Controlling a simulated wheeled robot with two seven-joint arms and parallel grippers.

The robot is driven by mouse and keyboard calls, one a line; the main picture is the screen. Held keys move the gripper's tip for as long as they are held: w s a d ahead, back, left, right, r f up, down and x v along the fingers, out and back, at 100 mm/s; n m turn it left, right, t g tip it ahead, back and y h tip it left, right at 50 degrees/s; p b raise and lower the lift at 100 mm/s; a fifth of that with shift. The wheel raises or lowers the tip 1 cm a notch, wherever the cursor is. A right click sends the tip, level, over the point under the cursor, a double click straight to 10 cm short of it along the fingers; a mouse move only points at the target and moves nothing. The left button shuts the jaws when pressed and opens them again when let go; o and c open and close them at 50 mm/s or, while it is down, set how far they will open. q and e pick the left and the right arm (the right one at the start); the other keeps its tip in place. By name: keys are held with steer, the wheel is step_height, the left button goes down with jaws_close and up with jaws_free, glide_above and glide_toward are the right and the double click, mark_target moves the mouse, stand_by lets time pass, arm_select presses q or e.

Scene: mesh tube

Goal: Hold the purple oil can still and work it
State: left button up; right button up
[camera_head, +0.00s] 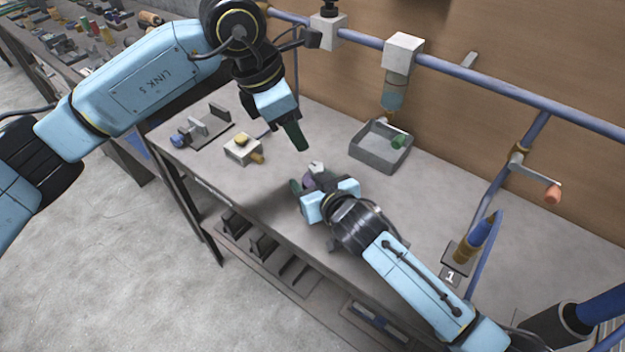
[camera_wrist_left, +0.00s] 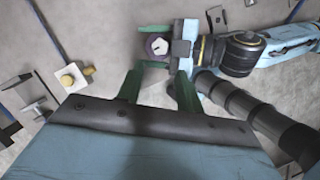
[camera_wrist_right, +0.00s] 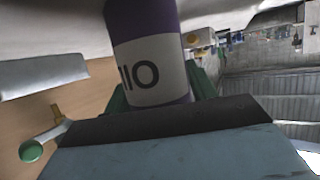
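The purple oil can (camera_head: 308,182) is near the front edge of the workbench, mostly hidden by my right gripper (camera_head: 311,186). The right wrist view shows its purple body with a white lettered label (camera_wrist_right: 152,70) between green fingers. My right gripper is shut around it from the side. The can looks upright; its base is hidden. My left gripper (camera_head: 296,137) hangs above the bench, higher than the can, pointing down. In the left wrist view its fingers (camera_wrist_left: 158,90) are apart and empty, with the can's pale round top (camera_wrist_left: 157,45) seen beyond their tips.
A grey tray (camera_head: 366,157) with a green-knobbed crank stands behind the can. A white block with a yellow knob (camera_head: 241,150) and a dark plate with upright parts (camera_head: 203,128) lie to the left. A blue rail (camera_head: 480,78) runs along the back. Bench between is bare.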

arm_select(q)
steer(key=shift+o, duration=0.2)
arm_select(e)
steer(key=c, duration=0.7)
arm_select(q)
steer(key=shift+o, duration=1.1)
steer(key=m+g+y, duration=0.1)
steer(key=m+g, duration=0.3)
steer(key=m, duration=0.7)
glide_toward(316, 166)
step_height(316, 166, up, 2)
steer(key=a, duration=0.1)
steer(key=w+r+m, duration=0.1)
steer(key=w+m, duration=0.1)
steer(key=m, duration=0.1)
steer(key=shift+g, duration=0.3)
steer(key=x, duration=1.1)
steer(key=shift+s+d+f, duration=0.1)
steer(key=shift+s+f, duration=0.05)
steer(key=shift+s, duration=0.1)
